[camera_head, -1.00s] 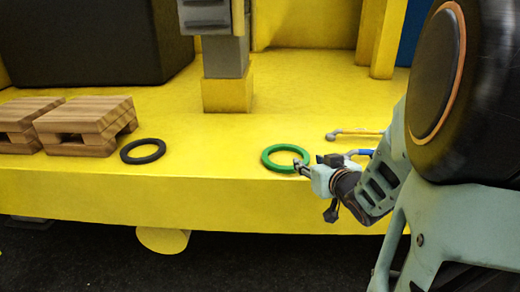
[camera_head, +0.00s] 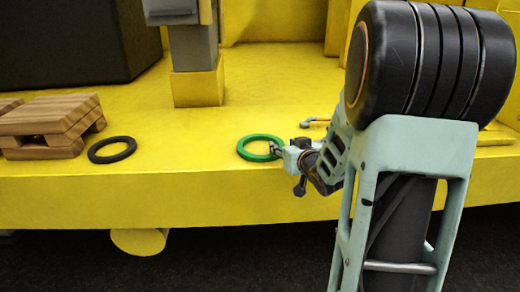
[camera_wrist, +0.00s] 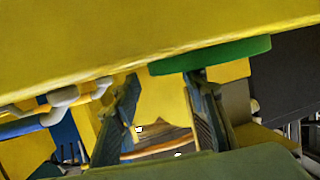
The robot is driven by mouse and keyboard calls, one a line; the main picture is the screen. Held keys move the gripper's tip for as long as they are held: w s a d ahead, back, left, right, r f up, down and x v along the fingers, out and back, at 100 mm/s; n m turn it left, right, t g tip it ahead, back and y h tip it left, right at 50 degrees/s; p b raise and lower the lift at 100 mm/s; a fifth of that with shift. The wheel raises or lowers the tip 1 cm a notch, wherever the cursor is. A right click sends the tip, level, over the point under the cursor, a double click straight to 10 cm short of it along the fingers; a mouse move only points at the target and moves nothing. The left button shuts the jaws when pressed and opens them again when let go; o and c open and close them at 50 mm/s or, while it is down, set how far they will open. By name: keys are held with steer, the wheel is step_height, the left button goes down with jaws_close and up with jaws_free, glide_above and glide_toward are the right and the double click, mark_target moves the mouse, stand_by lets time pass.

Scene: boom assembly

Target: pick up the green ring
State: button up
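The green ring (camera_head: 241,147) lies on the yellow deck (camera_head: 190,130) near its front edge, right of the middle grey post. My gripper (camera_head: 275,150) is at the ring's right side, with its fingertips overlapping the band in the head view. In the wrist view the ring shows edge-on as a green band (camera_wrist: 215,55), just past the fingertips and to the right. There the two fingers of my gripper (camera_wrist: 165,82) stand apart with a gap between them. Whether a finger touches the ring I cannot tell.
A black ring (camera_head: 112,160) lies to the left, beside stacked wooden blocks (camera_head: 50,120). A grey post (camera_head: 197,50) rises from the deck behind. A small pipe-like handle (camera_head: 313,122) lies behind my gripper. The deck between the two rings is clear.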

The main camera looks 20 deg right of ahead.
steer(key=shift+x, duration=0.95)
jaws_close()
